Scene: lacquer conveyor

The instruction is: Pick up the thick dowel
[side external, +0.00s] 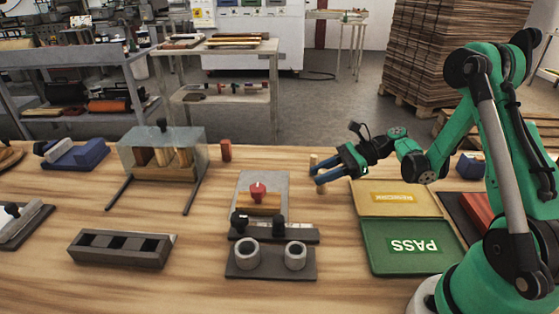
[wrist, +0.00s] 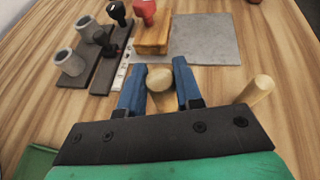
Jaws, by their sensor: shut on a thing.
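The thick dowel is pale wood and upright; its round top (wrist: 160,77) shows between the two blue fingers in the wrist view. My gripper (wrist: 160,85) is shut on it. In the side external view my gripper (side external: 319,175) reaches leftward over the table, and the dowel's lower part (side external: 321,188) shows below the fingers. Whether its foot touches the table is hard to tell. A thinner pale dowel (wrist: 258,90) stands just to the right of the fingers in the wrist view; it also shows behind my gripper in the side external view (side external: 313,160).
A grey plate (side external: 275,184) with a red-knobbed wooden block and a two-cup fixture (side external: 270,262) lie left of my gripper. A yellow tray (side external: 365,204) and green PASS tray (side external: 375,235) lie to the right. A red cylinder (side external: 226,150) stands behind the plate.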

